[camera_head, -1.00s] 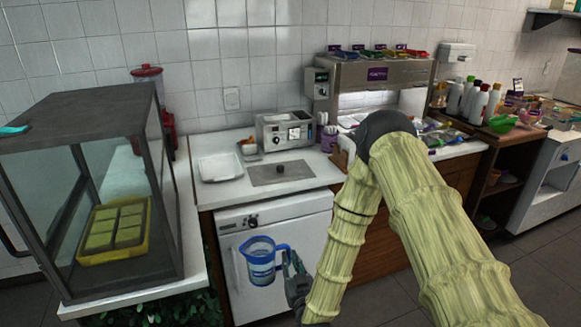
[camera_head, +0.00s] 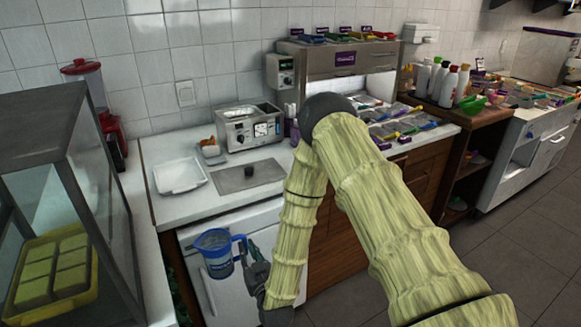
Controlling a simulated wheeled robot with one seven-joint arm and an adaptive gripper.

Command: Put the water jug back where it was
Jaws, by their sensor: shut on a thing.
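The water jug (camera_head: 215,252) is a clear blue measuring jug with a blue handle on its right side. It hangs upright in the air in front of the white cabinet door, below the counter edge. My gripper (camera_head: 251,262) is at the handle, shut on it. My arm reaches down to it from the right. The fingertips are small here and partly hidden by the handle.
The white counter (camera_head: 160,215) holds a white tray (camera_head: 180,177), a steel lid plate (camera_head: 247,176), a small container (camera_head: 211,152) and a steel appliance (camera_head: 249,126). A glass case (camera_head: 105,215) stands at left. A topping station (camera_head: 345,62) stands behind my arm.

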